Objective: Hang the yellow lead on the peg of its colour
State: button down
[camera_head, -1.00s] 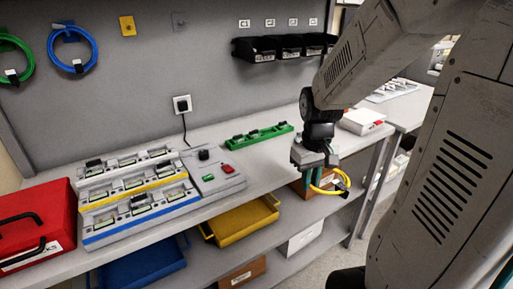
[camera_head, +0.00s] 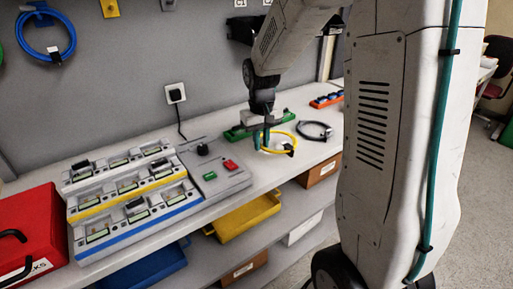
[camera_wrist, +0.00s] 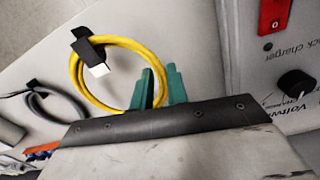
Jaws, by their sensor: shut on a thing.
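The yellow lead is a coiled ring with a black tie and a pale tag. In the wrist view the lead (camera_wrist: 118,43) stands out beyond my fingers. My gripper (camera_head: 262,137) points down, its green fingers (camera_wrist: 160,88) shut on the ring's near side. I cannot tell whether the ring touches the bench. A yellow peg plate (camera_head: 110,8) is on the grey wall at upper left, cut by the picture's top edge.
A blue lead (camera_head: 47,34) hangs on the wall left of the yellow plate. A dark coiled lead (camera_head: 314,131) lies on the bench right of my gripper. The charger (camera_head: 215,168), battery racks (camera_head: 128,190) and red case (camera_head: 38,235) fill the bench's left.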

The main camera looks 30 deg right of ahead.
aim_at(256, 156)
jog(key=shift+w+a, duration=0.25)
jog(key=shift+w, duration=0.75)
jog(key=shift+f, duration=0.2)
notch_tip(256, 156, down, 3)
jog(key=shift+f, duration=0.15)
jog(key=c, duration=1.4)
grip_release()
